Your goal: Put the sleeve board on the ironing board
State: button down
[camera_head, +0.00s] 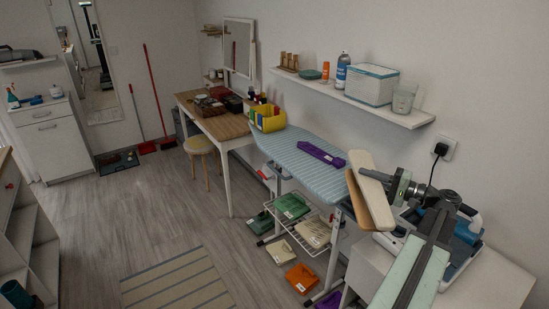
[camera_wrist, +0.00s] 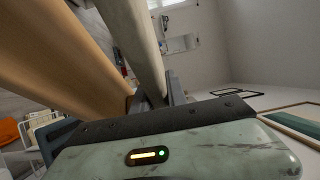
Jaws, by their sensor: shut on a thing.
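The sleeve board (camera_head: 371,190) has a cream padded top and a wooden base. It is tilted on edge beside the near right end of the ironing board in the head view. My gripper (camera_head: 392,188) is shut on it from the right. In the wrist view the sleeve board (camera_wrist: 140,38) extends up and left from my gripper (camera_wrist: 150,100), with the wooden part at left. The ironing board (camera_head: 290,157) has a light blue cover, and a folded purple cloth (camera_head: 320,153) lies on it. The sleeve board hides part of its near end.
A white cabinet (camera_head: 490,287) with a blue and white iron-like appliance (camera_head: 466,228) stands at right, under my arm. A wall shelf (camera_head: 350,97) holds bottles and a box (camera_head: 371,84). A wooden table (camera_head: 222,121) stands beyond the ironing board.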

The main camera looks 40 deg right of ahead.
aim_at(297, 160)
jog(key=u, duration=0.2)
jog(key=i, duration=5.25)
jog(key=z, duration=3.2)
jog(key=i, duration=0.5)
jog(key=u, duration=0.05)
